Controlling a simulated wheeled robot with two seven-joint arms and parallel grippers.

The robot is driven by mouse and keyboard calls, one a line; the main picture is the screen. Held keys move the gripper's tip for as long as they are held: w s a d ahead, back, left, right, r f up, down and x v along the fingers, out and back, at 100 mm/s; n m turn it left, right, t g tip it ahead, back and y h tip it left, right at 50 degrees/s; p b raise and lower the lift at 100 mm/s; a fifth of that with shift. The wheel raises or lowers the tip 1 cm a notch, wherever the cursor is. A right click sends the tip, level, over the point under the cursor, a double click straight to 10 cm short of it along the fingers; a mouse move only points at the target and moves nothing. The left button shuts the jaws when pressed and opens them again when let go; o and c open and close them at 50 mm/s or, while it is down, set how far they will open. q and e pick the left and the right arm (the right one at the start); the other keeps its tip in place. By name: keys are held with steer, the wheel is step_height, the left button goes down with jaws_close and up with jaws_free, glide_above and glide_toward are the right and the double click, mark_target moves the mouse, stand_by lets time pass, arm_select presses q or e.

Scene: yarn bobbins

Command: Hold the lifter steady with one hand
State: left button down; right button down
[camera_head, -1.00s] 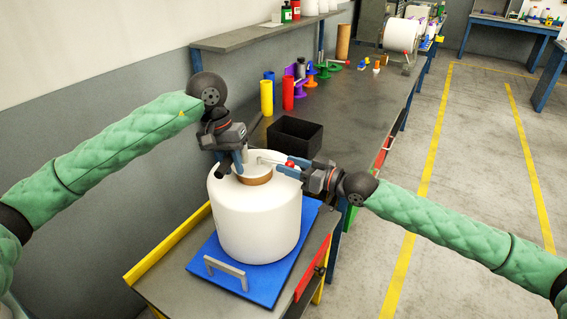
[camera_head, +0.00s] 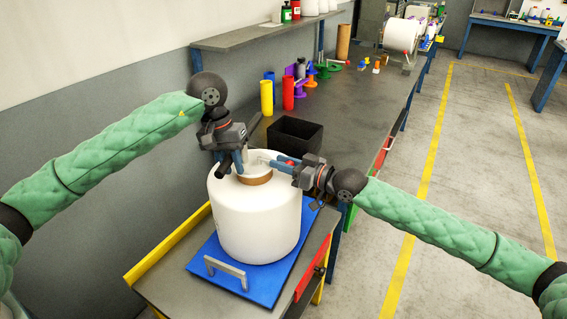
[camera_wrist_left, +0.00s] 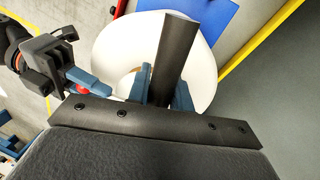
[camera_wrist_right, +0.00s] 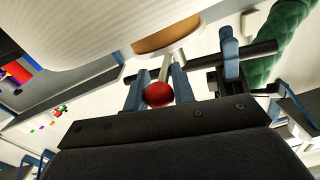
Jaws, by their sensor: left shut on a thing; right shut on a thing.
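A large white yarn bobbin (camera_head: 255,225) stands upright with a brown core (camera_head: 258,180) at its top. The lifter sits at the core; how deep it reaches is hidden. My left gripper (camera_head: 235,160) is above the bobbin's top, shut on the lifter's dark bar handle, which shows in the left wrist view (camera_wrist_left: 174,50). My right gripper (camera_head: 273,160) is at the right of the core, shut around the lifter's thin metal lever. The lever's red knob (camera_wrist_right: 159,94) lies between its fingers in the right wrist view.
The bobbin stands on a blue board (camera_head: 268,285) with a grey handle (camera_head: 226,270), on a small bench with yellow and red edges. A black bin (camera_head: 296,135) is close behind the bobbin. A long workbench (camera_head: 372,100) with coloured tubes runs behind.

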steer(key=shift+w+a+r+n+g, duration=0.1)
steer(key=shift+w+n+g, duration=0.1)
steer(key=shift+n+g, duration=0.1)
steer(key=shift+s+a+y, duration=0.2)
steer(key=shift+a+y, duration=0.1)
stand_by(1.0)
steer(key=c, duration=1.2)
jaws_free()
steer(key=shift+w, duration=0.1)
steer(key=shift+d, duration=0.2)
steer(key=shift+d, duration=0.25)
steer(key=shift+v, duration=5.7)
steer(key=shift+a, duration=0.1)
